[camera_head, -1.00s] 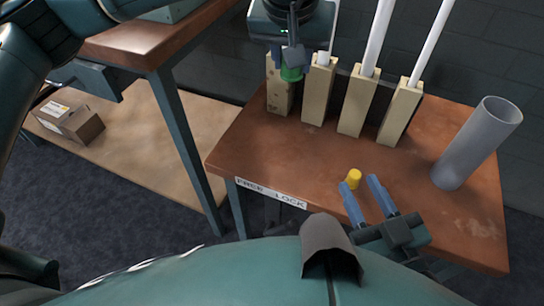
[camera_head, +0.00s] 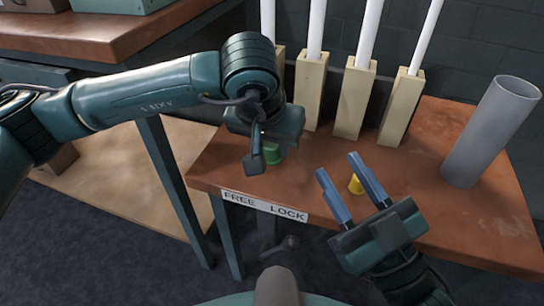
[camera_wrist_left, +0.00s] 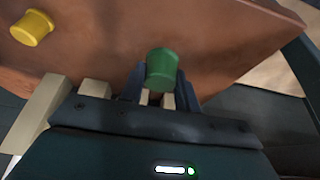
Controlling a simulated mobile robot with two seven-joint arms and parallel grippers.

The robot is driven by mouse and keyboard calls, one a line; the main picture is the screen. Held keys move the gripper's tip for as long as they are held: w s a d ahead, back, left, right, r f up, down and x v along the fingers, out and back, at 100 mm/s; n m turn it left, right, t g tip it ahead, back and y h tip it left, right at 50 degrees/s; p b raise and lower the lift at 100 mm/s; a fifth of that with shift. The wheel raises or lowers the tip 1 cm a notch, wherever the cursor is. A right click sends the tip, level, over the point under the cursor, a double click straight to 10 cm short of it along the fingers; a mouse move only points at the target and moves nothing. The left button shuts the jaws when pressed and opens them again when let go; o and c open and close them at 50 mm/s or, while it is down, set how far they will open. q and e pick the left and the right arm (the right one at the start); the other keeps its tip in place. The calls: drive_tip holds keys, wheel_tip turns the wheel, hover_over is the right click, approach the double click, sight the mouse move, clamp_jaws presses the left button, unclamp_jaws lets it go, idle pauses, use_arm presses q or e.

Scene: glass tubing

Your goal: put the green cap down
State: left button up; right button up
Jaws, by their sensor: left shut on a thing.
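My left gripper (camera_head: 262,160) is shut on the green cap (camera_head: 272,153) near the table's left front part. In the left wrist view the green cap (camera_wrist_left: 162,70) sits between the two fingertips, over the brown table top. I cannot tell whether it touches the table. My left wrist hides part of it in the head view. My right gripper (camera_head: 339,164) is open and empty above the table's front edge. The yellow cap (camera_head: 356,184) stands on the table close to its fingers, partly hidden by one; it also shows in the left wrist view (camera_wrist_left: 32,27).
Several white glass tubes (camera_head: 368,32) stand upright in pale wooden blocks (camera_head: 355,98) along the back of the brown table (camera_head: 450,215). A wide grey pipe (camera_head: 490,132) stands at the right. A "FREE LOCK" label (camera_head: 264,206) is on the front edge. The table's middle is mostly clear.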

sight(270, 149)
use_arm(q)
wheel_tip(270, 149, down, 3)
drive_tip(key=shift+r+b, duration=0.15)
drive_tip(key=shift+b, duration=0.2)
drive_tip(key=shift+r, duration=0.1)
use_arm(e)
drive_tip(key=shift+w+d+r+n+y, duration=0.1)
drive_tip(key=shift+r+n+y, duration=0.3)
drive_tip(key=shift+r+n, duration=0.15)
use_arm(q)
drive_tip(key=shift+f, duration=0.25)
drive_tip(key=o, duration=0.9)
drive_tip(key=shift+r, duration=0.1)
drive_tip(key=shift+o, duration=0.2)
use_arm(e)
drive_tip(key=shift+r+n+t+y, duration=0.25)
drive_tip(key=shift+r+t+y, duration=0.05)
